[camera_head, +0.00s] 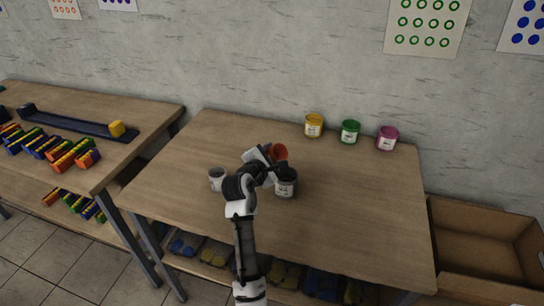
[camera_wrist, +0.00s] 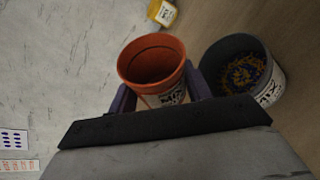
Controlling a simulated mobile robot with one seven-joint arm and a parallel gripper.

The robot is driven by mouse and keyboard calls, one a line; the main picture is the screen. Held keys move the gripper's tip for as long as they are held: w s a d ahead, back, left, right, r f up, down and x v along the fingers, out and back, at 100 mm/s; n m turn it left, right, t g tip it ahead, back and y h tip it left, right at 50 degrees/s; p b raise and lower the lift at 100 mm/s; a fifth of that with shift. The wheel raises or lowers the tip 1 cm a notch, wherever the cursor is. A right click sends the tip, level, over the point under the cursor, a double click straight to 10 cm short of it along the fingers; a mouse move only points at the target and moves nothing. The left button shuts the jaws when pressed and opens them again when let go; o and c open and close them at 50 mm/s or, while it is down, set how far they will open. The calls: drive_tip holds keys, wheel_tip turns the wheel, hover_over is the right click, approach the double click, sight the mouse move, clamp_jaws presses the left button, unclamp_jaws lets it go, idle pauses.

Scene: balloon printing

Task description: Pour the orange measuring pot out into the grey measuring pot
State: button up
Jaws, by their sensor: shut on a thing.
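My gripper (camera_wrist: 160,90) is shut on the orange measuring pot (camera_wrist: 150,60), with one finger on each side of it. In the wrist view its mouth faces the camera side, and I see bare orange inside, no contents. In the head view the orange pot (camera_head: 280,151) is held above the table, just above and behind the grey measuring pot, and looks tilted; the exact angle is hard to tell. The grey measuring pot (camera_head: 286,189) stands upright on the table, partly behind my gripper. In the wrist view the grey pot (camera_wrist: 272,88) holds small blue and yellow-orange pieces.
A pale pot (camera_head: 216,183) stands left of my gripper on the table (camera_head: 350,220). Yellow (camera_head: 314,125), green (camera_head: 350,132) and magenta (camera_head: 387,138) pots stand along the back edge. The table's right side is clear. An open cardboard box (camera_head: 480,285) is at the right.

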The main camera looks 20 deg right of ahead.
drive_tip(key=shift+s+d+n+g, duration=0.1)
drive_tip(key=shift+s+n+g, duration=0.05)
drive_tip(key=shift+n+g, duration=0.7)
drive_tip(key=shift+f+n, duration=0.1)
drive_tip(key=shift+n, duration=0.35)
drive_tip(key=shift+s+d+f+n+g+h, duration=0.2)
drive_tip(key=shift+s+f+n+g+h, duration=0.1)
drive_tip(key=shift+n+g+h, duration=0.4)
drive_tip(key=shift+r, duration=0.15)
drive_tip(key=shift+s+d+r+n+g, duration=0.2)
drive_tip(key=shift+r+n, duration=0.15)
drive_tip(key=shift+n, duration=0.15)
drive_tip(key=shift+s+d+r+n+g, duration=0.15)
drive_tip(key=shift+r+n, duration=0.15)
drive_tip(key=shift+n, duration=0.2)
drive_tip(key=shift+a, duration=0.1)
drive_tip(key=shift+s+r, duration=0.1)
drive_tip(key=shift+r, duration=0.05)
